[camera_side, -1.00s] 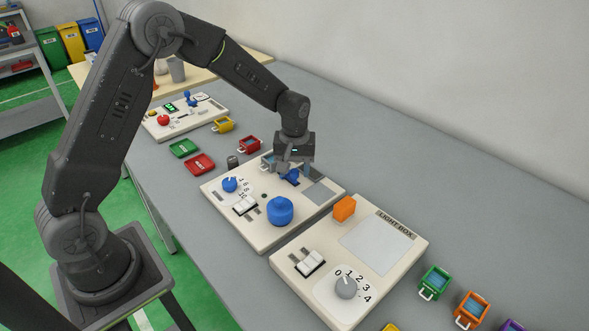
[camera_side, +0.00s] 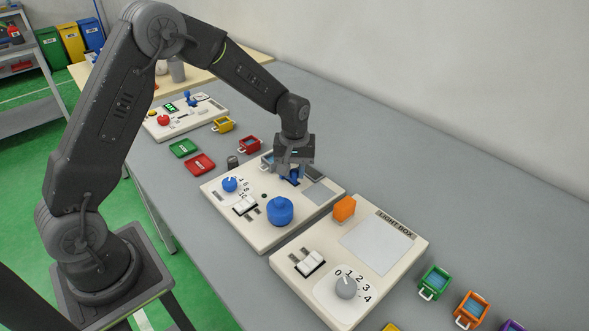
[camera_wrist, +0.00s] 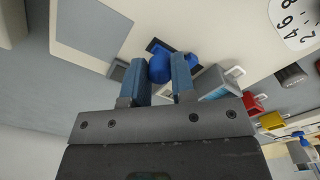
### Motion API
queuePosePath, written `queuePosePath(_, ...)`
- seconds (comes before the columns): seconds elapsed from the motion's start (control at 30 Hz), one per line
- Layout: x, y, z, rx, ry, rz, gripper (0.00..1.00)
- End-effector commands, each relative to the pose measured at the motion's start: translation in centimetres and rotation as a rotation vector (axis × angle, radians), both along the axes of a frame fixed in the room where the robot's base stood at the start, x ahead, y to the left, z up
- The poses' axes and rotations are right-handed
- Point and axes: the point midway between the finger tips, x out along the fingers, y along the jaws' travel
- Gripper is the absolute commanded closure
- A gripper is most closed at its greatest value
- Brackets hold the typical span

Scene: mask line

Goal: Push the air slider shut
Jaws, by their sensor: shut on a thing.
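The air slider's blue knob (camera_side: 289,179) stands in a dark slot near the back edge of the cream panel (camera_side: 238,243). In the wrist view the blue knob (camera_wrist: 160,70) sits between my fingertips, with part of the dark slot (camera_wrist: 153,44) beyond it. My gripper (camera_wrist: 158,76) is shut on the knob, one blue-padded finger on each side. In the side view my gripper (camera_side: 290,176) points down over the panel and partly hides the knob and slot. I cannot tell how far along the slot the knob stands.
The same panel carries a large blue knob (camera_side: 280,212), a small blue dial (camera_side: 230,185) and white rocker switches (camera_side: 245,204). A small container with blue contents (camera_wrist: 214,84) stands close beside my fingers. The light box (camera_side: 378,243) with an orange block (camera_side: 344,208) is to the right.

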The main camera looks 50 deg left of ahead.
Motion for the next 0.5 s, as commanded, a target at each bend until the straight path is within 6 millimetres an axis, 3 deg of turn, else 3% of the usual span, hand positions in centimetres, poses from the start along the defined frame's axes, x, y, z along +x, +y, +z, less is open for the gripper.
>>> queuePosePath(0.17, 0.0, 0.2, 0.0, 0.0, 0.0, 0.001, 1.0)
queuePosePath(0.4, 0.0, 3.1, 0.0, 0.001, -0.001, 0.004, 1.0)
queuePosePath(0.5, 0.0, 3.4, 0.0, 0.001, -0.001, 0.0, 1.0)
